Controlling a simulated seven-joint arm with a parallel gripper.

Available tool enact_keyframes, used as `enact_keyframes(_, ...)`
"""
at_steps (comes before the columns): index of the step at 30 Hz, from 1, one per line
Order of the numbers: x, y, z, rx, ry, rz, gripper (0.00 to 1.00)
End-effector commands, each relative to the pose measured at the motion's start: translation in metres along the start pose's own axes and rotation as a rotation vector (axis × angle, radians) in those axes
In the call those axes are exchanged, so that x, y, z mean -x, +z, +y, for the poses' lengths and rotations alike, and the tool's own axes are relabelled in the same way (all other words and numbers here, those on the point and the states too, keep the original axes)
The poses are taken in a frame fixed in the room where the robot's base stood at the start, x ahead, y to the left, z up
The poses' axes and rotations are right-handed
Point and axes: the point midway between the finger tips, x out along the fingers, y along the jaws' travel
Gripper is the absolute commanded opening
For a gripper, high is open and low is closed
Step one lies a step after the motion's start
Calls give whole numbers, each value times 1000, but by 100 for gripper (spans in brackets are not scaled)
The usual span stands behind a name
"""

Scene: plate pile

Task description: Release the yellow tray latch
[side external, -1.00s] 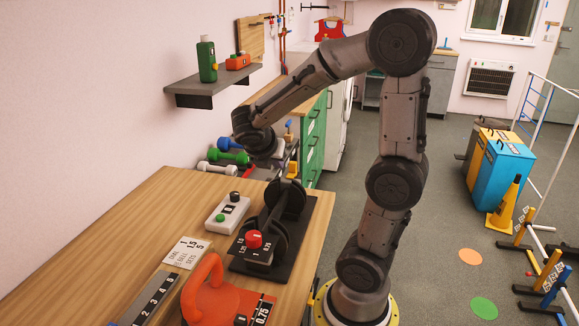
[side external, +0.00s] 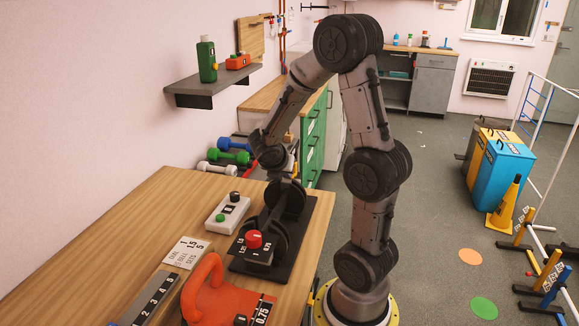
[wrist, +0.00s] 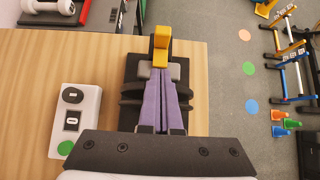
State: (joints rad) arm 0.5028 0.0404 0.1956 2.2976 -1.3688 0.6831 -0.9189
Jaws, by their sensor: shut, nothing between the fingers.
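The yellow latch (wrist: 161,45) stands at the far end of the black tray (wrist: 131,68) in the wrist view. I cannot make it out in the side view. My gripper (wrist: 160,74) has purple fingers, closed together and empty. Its tips point at the latch's near side, just short of it in the picture; I cannot tell whether they touch. The tray (side external: 312,222) carries a dumbbell with black plates (side external: 290,199) in the side view. My fingers cover much of the tray and dumbbell in the wrist view.
A white box with a green button (wrist: 66,148) sits left of the tray on the wooden table (wrist: 30,90). A red knob (side external: 254,239) and an orange kettlebell (side external: 208,291) are at the near side. Dumbbells (side external: 229,156) lie on a rack beyond the table.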

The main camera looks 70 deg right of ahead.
Motion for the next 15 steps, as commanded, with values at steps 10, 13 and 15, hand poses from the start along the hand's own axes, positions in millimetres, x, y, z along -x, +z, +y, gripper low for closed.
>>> enact_keyframes(10, -24, 27, 0, -2, 1, -2, 0)
enact_keyframes(13, -25, 28, 0, -2, 1, -2, 0)
enact_keyframes(15, -25, 29, 0, -1, 2, -2, 0)
